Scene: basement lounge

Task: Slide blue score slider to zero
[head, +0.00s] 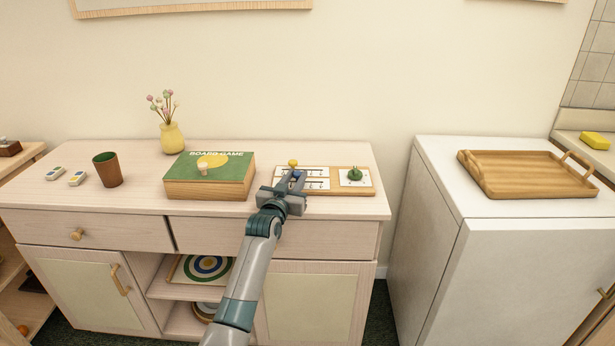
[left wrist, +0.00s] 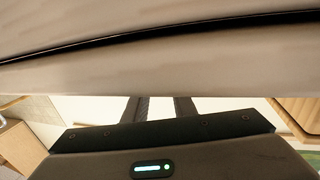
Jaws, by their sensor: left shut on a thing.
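The score board (head: 352,190) is a wooden board with white scale panels, lying on the right part of the sideboard top. My left gripper (head: 295,179) reaches over its left part from the front, shut on the blue slider (head: 299,174), which is mostly hidden between the fingers. A yellow knob (head: 293,163) stands on the row behind it. A green knob (head: 354,174) sits on the white panel at the board's right end. In the left wrist view the gripper's dark fingers (left wrist: 160,108) show only in part, and the slider is hidden. My right gripper is not in view.
A green board game box (head: 208,188) lies just left of the score board. A brown cup (head: 108,170), small dominoes and a yellow vase (head: 172,138) stand further left. A wooden tray (head: 520,190) rests on the white cabinet at right, past a gap.

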